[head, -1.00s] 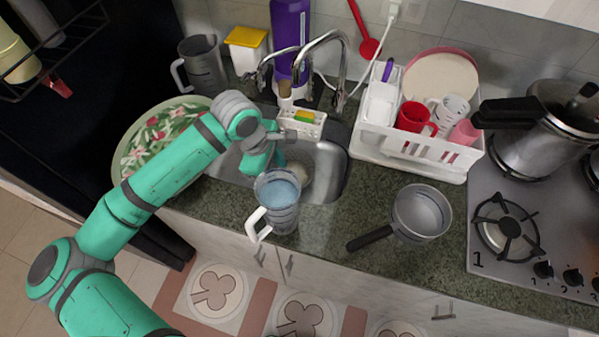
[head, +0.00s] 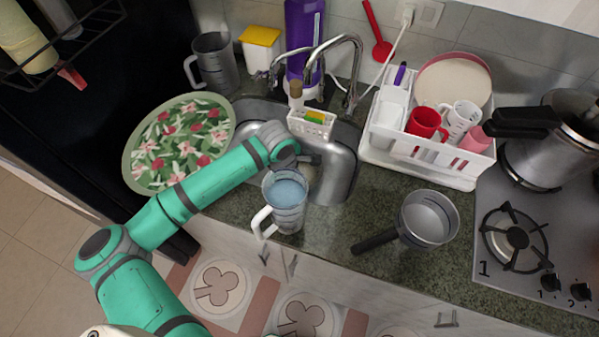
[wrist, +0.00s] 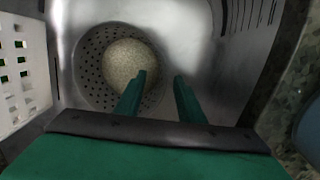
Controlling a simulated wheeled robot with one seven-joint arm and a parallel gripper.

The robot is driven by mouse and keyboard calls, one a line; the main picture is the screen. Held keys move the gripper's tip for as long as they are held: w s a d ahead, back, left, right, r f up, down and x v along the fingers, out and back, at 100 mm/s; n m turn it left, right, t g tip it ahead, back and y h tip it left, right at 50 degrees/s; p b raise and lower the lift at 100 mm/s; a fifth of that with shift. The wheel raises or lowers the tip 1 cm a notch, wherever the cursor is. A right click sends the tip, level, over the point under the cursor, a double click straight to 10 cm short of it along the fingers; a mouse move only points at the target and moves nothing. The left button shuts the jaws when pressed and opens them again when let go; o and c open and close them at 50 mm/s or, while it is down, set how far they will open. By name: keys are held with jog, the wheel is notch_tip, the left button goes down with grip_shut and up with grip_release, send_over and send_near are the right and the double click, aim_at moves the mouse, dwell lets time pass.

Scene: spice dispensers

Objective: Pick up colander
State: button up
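A round, perforated grey metal piece (wrist: 92,72), colander-like or a drain basket, is set in the sink bottom in the wrist view. I cannot tell which it is. A speckled beige round object (wrist: 130,62) lies in it. My gripper (wrist: 160,75) is over the sink, pointing down, with its two green fingers apart and nothing visible between them. The left fingertip overlaps the beige object's lower right edge in the picture; contact cannot be told. In the head view, my wrist hides much of the sink bottom.
A measuring jug (head: 288,201) stands on the counter right at the sink's front. A saucepan (head: 428,218) is farther right. The faucet (head: 357,62) and white sponge caddy (head: 312,123) are behind the sink. A floral plate (head: 180,142) is left, a white dish rack (head: 428,168) right.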

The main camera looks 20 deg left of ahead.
jog(key=shift+w+d+f, duration=0.1)
jog(key=shift+w+f, duration=0.05)
jog(key=shift+f, duration=0.75)
grip_shut()
jog(key=shift+r, duration=0.1)
notch_tip(320, 180, up, 19)
jog(key=shift+t, duration=0.4)
